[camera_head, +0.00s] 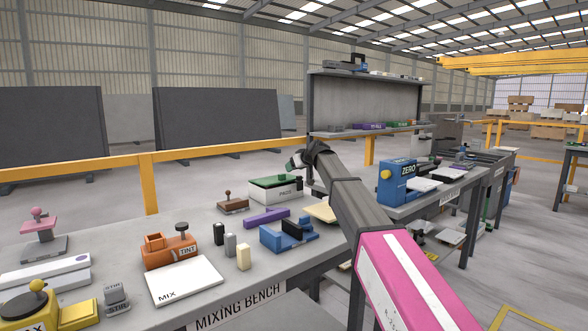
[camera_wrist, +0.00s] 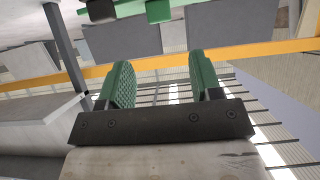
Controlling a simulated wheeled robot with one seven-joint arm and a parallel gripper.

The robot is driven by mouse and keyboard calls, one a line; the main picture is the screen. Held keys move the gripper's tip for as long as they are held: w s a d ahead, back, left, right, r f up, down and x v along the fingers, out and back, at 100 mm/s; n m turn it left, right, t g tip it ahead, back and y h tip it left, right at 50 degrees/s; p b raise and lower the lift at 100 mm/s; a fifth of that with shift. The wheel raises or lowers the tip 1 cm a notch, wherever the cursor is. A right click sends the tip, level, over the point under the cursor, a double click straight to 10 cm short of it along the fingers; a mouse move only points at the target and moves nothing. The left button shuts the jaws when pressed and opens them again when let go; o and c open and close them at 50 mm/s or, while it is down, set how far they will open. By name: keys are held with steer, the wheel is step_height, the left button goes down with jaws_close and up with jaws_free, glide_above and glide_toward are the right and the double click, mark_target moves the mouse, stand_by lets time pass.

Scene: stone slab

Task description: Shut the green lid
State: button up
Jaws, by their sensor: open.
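A white box labelled PADS (camera_head: 284,194) stands toward the far side of the mixing bench, with a green lid (camera_head: 268,183) on its top. I cannot tell how far the lid is open. A small green part (camera_head: 283,177) rises from the lid. My gripper (camera_head: 292,163) is just above the box at its back, small and partly hidden by the wrist. In the wrist view my gripper (camera_wrist: 161,72) has two green fingers apart with nothing between them. Green surfaces (camera_wrist: 215,8) beyond the fingertips, at the top edge, look like part of the lid.
A brown stamp (camera_head: 232,203), a purple block (camera_head: 266,218) and a blue holder (camera_head: 288,236) stand near the box. A tan board (camera_head: 320,212) lies to its right. A shelf rack (camera_head: 365,133) stands behind. The air above the bench's left side is clear.

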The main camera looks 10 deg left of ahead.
steer(key=shift+w+a, duration=0.1)
steer(key=c, duration=0.5)
steer(key=shift+w+a+r, duration=0.25)
steer(key=shift+w+a, duration=0.05)
steer(key=shift+a, duration=0.05)
jaws_close()
step_height(320, 180, up, 10)
steer(key=g+h, duration=0.6)
steer(key=h, duration=0.1)
glide_above(283, 174)
steer(key=s+d, duration=0.1)
steer(key=x, duration=0.8)
steer(key=d+x, duration=0.1)
steer(key=x, duration=0.4)
steer(key=shift+s+f, duration=0.1)
steer(key=shift+s, duration=0.25)
steer(key=shift+f, duration=0.35)
steer(key=shift+d, duration=0.1)
